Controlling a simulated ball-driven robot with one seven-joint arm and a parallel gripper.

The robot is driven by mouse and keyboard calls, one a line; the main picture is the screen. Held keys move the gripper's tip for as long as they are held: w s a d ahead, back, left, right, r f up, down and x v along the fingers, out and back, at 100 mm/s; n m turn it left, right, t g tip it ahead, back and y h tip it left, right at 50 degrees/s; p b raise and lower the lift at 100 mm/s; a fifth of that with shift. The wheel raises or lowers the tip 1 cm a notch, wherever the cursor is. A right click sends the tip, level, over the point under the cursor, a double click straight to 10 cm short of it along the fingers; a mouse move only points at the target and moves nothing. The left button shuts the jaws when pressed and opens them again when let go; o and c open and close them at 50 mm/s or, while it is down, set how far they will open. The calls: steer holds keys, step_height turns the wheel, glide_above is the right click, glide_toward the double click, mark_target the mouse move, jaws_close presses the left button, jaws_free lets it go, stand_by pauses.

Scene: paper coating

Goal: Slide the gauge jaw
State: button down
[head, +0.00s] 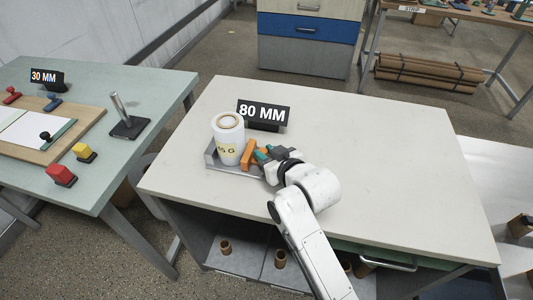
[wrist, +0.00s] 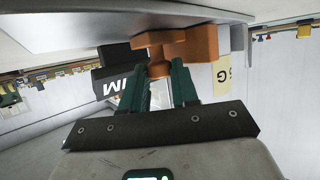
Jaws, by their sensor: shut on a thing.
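The gauge jaw is an orange block (head: 248,154) on a grey metal gauge base (head: 214,160) on the white table. In the wrist view the orange jaw (wrist: 205,45) has a small knob (wrist: 159,68) between my green fingertips. My gripper (head: 262,154) comes in from the right and is shut on the jaw's knob; in the wrist view its fingers (wrist: 160,80) stand on both sides of it. A white paper roll (head: 228,142) with a yellow label stands upright on the base, left of the jaw. Whether jaw and roll touch I cannot tell.
A black "80 MM" sign (head: 263,114) stands just behind the gauge. The white table (head: 380,150) is clear to the right. A green table (head: 100,85) at the left holds a "30 MM" sign (head: 47,78), stamps and an upright metal post (head: 122,115).

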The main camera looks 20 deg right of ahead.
steer(key=s+d+p, duration=0.1)
steer(key=s+d, duration=0.1)
steer(key=d, duration=0.1)
steer(key=shift+s+d+p, duration=0.1)
steer(key=shift+s+p, duration=0.1)
steer(key=shift+p, duration=0.1)
steer(key=shift+s+d+f, duration=0.1)
steer(key=shift+d, duration=0.1)
steer(key=c, duration=1.2)
jaws_free()
steer(key=shift+s+d, duration=0.1)
steer(key=v, duration=1)
steer(key=shift+s+r+b, duration=0.2)
steer(key=shift+s+b, duration=0.15)
